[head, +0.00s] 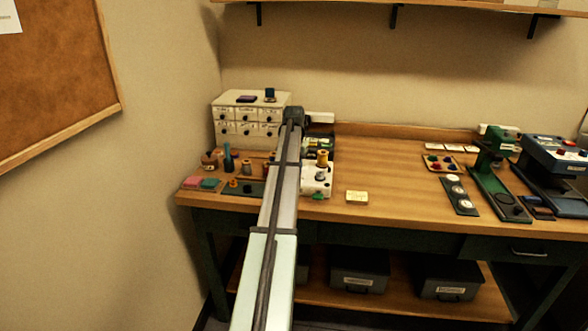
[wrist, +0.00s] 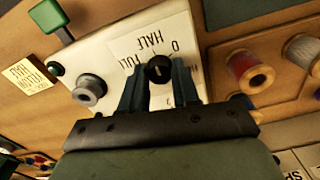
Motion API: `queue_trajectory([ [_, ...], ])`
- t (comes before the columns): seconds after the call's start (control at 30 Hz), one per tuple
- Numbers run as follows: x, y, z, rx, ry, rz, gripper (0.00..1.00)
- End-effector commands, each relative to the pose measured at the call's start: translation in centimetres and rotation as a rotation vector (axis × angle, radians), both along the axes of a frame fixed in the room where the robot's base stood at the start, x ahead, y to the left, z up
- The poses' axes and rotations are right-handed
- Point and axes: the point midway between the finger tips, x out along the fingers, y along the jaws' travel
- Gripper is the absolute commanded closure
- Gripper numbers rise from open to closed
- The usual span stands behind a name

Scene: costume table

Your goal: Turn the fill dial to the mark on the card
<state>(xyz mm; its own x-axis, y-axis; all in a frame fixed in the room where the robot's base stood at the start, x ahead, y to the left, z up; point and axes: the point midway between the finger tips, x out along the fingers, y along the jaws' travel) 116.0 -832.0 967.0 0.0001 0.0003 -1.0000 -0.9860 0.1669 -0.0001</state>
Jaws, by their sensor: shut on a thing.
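The fill dial is a round black knob (wrist: 159,68) on a white plate (wrist: 112,62) lettered FULL, HALF and 0 in the wrist view. My gripper (wrist: 159,76) is shut on the dial, with one blue-grey finger on each side. A pale mark shows on the knob, but its exact direction is hard to tell. The small yellow card (wrist: 30,75) lies beside the machine, its writing upside down and hard to read in full. In the head view the card (head: 356,197) lies right of the white machine (head: 316,182); my arm hides the gripper and dial there.
A grey post (wrist: 89,88) and a green lever (wrist: 48,15) stand on the machine's side. A red spool (wrist: 250,70) and a grey spool (wrist: 302,50) sit close to my gripper. A white drawer cabinet (head: 236,122) stands behind left. The table's middle (head: 390,165) is clear.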

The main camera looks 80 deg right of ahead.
Motion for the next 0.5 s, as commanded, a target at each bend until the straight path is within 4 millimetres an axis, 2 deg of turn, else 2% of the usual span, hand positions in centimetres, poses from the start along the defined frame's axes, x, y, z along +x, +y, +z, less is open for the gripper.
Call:
queue_trajectory([
  [0.5,-0.01,-0.01,0.00,0.000,0.000,0.038,1.00],
])
